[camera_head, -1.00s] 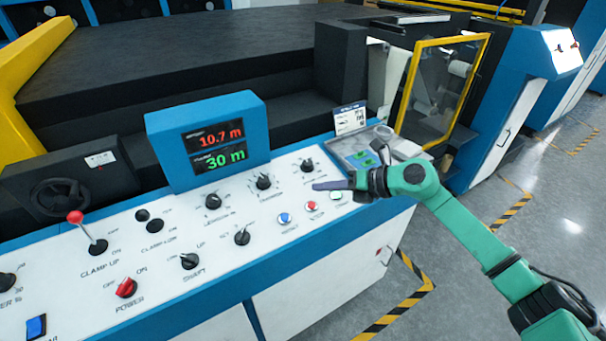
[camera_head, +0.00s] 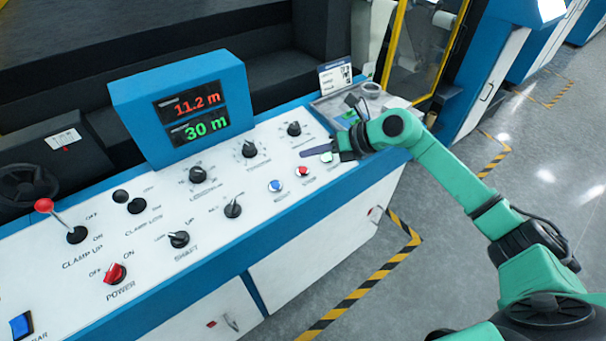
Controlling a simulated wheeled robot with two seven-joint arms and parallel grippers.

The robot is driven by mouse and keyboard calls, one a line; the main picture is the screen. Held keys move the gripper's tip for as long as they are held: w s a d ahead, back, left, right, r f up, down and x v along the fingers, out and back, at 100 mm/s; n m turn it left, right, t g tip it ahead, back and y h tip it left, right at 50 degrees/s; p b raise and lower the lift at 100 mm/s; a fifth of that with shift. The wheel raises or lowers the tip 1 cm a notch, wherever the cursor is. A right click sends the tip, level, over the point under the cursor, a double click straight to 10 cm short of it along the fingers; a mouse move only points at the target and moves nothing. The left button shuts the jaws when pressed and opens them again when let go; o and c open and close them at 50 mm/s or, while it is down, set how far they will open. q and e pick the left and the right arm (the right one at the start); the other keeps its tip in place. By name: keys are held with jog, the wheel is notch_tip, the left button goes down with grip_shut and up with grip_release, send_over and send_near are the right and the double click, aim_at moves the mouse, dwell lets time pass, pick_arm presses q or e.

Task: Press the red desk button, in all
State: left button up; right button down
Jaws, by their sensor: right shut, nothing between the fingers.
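The red desk button (camera_head: 302,171) is a small round push button on the white sloping control desk (camera_head: 160,251). A blue button (camera_head: 275,186) sits to its left, and a green button (camera_head: 326,158) is partly seen to its right. My right gripper (camera_head: 304,153) is shut and empty. Its fingertips point left and show just above the red button in the picture; they appear apart from it, but the height over the desk is hard to tell. My left gripper is not in view.
A display box (camera_head: 180,108) reads 11.2 m and 30 m. Several black knobs, a red power knob (camera_head: 115,273) and a red-balled lever (camera_head: 44,206) stand on the desk. A grey tray (camera_head: 350,105) holds small items behind my gripper.

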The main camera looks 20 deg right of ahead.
aim_at(303, 170)
jog(key=f, duration=0.1)
jog(key=f+b, duration=0.2)
jog(key=f, duration=0.1)
jog(key=shift+w+a+f, duration=0.1)
jog(key=shift+w+a, duration=0.1)
jog(key=shift+w, duration=0.2)
pick_arm(q)
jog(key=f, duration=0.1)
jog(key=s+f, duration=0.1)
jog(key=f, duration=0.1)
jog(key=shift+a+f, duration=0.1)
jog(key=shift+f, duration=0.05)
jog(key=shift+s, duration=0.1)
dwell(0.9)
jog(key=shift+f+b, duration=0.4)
jog(key=shift+b, duration=0.15)
pick_arm(e)
jog(key=shift+f, duration=0.4)
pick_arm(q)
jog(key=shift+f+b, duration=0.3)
pick_arm(e)
jog(key=shift+w+f, duration=0.1)
jog(key=shift+f, duration=0.25)
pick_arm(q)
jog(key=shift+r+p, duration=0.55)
pick_arm(e)
jog(key=shift+r, duration=0.8)
